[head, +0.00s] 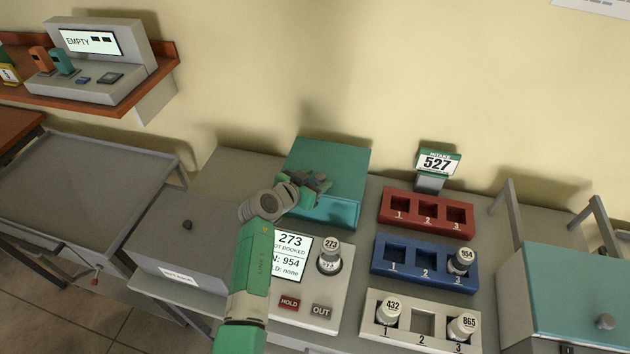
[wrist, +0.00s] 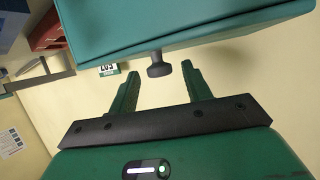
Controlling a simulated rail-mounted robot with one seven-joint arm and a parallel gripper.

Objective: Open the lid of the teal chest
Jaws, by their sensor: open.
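The teal chest (head: 335,155) stands at the back of the bench in the head view, its lid lying shut. In the wrist view the teal chest (wrist: 200,22) fills the top, and a dark knob (wrist: 159,66) sticks out from its edge. My gripper (head: 320,186) is at the chest's front edge and hides the knob in the head view. In the wrist view my gripper (wrist: 160,72) is open, with the knob between the two fingertips and a visible gap on either side.
A red rack (head: 388,222), a blue rack (head: 376,266) and a white rack (head: 368,340) stand right of the chest. A reader panel (head: 338,318) with a vial sits in front. A grey box (head: 160,235) is left; another teal-lidded box (head: 570,285) is right.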

